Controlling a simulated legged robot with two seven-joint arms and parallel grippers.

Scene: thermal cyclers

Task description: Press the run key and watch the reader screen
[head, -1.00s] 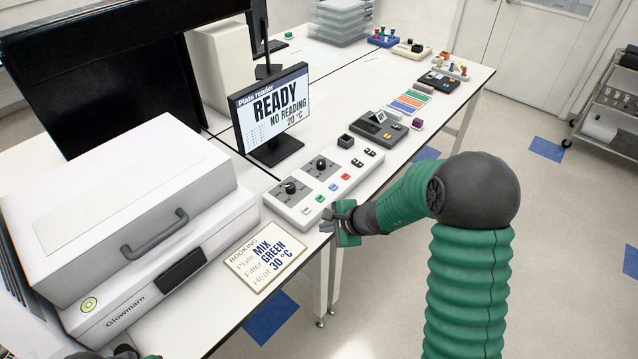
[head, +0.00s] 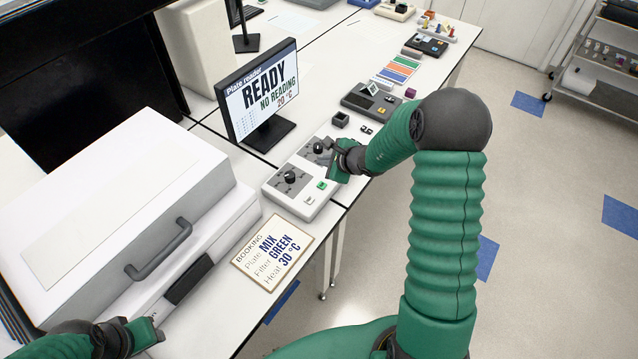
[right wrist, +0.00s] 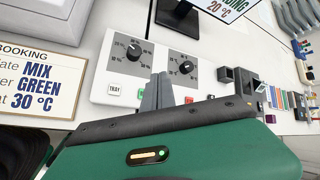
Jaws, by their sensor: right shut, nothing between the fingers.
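The reader screen (head: 262,90) stands behind the white control panel (head: 308,206) and reads READY, NO READING, 20 °C. The panel has two black knobs (head: 290,177) and a row of small coloured keys. A green key (head: 322,184) shows in the head view; the right wrist view shows a white key marked TRAY (right wrist: 114,89), a green key and a red key (right wrist: 188,100). I cannot read which is the run key. My right gripper (head: 338,165) is shut and empty over the panel's key row, hiding some keys; contact is unclear. My left gripper (head: 148,332) is at the lower left, its jaws unclear.
A booking card (head: 272,252) reads MIX, GREEN, 30 °C. A large white lidded machine (head: 130,205) fills the left. A grey device (head: 370,101) and a dark small block (head: 340,120) sit beyond the panel. Floor is open to the right.

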